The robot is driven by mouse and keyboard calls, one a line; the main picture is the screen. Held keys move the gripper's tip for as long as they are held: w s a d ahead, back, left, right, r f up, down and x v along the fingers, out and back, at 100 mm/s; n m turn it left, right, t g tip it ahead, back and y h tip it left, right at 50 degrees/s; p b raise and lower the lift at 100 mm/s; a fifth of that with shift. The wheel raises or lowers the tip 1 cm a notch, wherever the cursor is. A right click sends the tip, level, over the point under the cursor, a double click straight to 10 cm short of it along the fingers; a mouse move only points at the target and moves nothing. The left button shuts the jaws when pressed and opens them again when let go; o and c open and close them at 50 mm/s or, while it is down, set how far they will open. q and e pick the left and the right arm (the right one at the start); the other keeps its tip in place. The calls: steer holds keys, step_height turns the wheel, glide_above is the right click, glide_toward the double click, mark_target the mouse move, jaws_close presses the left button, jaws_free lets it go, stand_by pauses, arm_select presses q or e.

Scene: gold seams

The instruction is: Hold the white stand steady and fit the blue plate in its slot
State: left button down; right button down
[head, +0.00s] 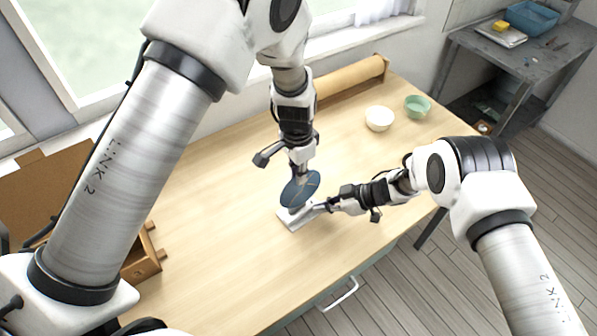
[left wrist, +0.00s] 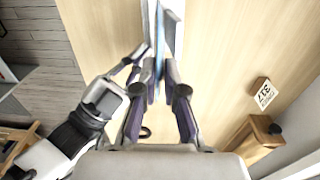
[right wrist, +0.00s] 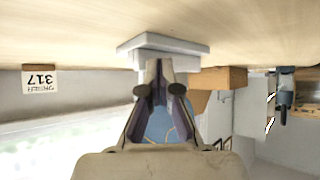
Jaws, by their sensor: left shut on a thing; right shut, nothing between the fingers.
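The blue plate (head: 299,191) with gold seams stands on edge, its upper edge in my left gripper (head: 301,166). In the left wrist view, the plate (left wrist: 159,45) shows nearly edge-on between the fingers (left wrist: 160,76). The plate's lower edge is at the white stand (head: 289,221) on the table; I cannot tell whether it sits in the slot. My right gripper (head: 322,208) is shut with nothing between its fingers, its tips against or very close to the stand's side. In the right wrist view the stand (right wrist: 165,50) appears upside down beyond the fingertips (right wrist: 163,70).
A white bowl (head: 379,119) and a green bowl (head: 417,106) stand at the right rear of the wooden table (head: 215,215). A brown roll (head: 352,76) lies along the back. A wooden box (head: 143,266) is at the left. Table around the stand is clear.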

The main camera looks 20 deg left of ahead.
arm_select(q)
steer(key=shift+w+a, duration=0.2)
steer(key=shift+a, duration=0.1)
stand_by(2.5)
steer(key=shift+f, duration=2.35)
steer(key=c, duration=1.2)
jaws_free()
steer(key=o, duration=0.4)
steer(key=shift+o, duration=0.2)
steer(key=shift+r, duration=0.15)
step_height(320, 180, up, 8)
